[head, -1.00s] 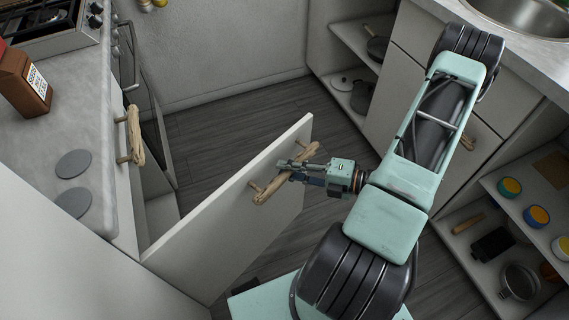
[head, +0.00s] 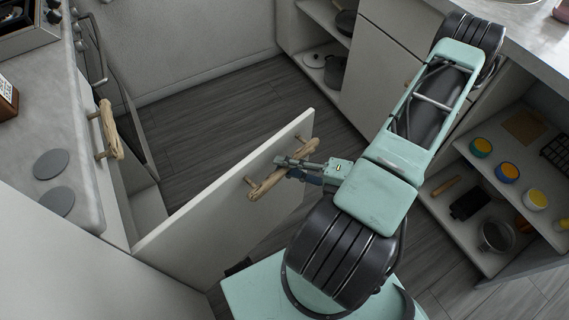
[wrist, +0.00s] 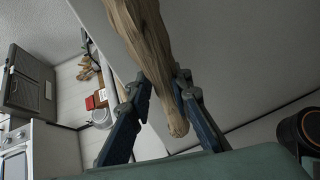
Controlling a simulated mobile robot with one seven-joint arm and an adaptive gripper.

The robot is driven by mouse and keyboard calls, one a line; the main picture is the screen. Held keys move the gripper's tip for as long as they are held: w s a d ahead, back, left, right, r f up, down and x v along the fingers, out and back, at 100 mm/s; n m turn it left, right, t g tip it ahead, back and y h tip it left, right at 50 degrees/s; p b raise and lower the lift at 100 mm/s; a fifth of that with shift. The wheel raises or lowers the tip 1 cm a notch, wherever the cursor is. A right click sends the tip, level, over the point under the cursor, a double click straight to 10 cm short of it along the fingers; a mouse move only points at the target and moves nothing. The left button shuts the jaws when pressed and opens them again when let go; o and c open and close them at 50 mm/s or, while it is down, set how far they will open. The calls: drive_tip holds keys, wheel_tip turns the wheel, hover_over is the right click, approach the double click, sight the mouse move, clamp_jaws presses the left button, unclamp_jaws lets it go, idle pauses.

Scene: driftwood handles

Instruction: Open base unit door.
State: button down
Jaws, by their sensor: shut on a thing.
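The base unit door (head: 225,205) is a pale panel that stands swung out wide from the cabinet under the left counter. Its driftwood handle (head: 266,184) is on the face turned toward me, held off the panel by short pegs. My gripper (head: 292,165) is shut on this handle near its far end. In the wrist view the handle (wrist: 146,50) runs between the two blue fingers, with its rounded end near my palm. The door face (wrist: 225,60) fills the background there. The cabinet's inside is mostly hidden behind the door.
The left counter (head: 75,130) has another driftwood handle (head: 108,130) on the drawer front below it. Open shelves with jars (head: 507,172) and pans stand at the right. Dark wood floor (head: 215,120) is clear beyond the door.

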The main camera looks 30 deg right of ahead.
drive_tip(key=c, duration=1.7)
unclamp_jaws()
drive_tip(key=shift+c, duration=0.2)
drive_tip(key=v, duration=1.2)
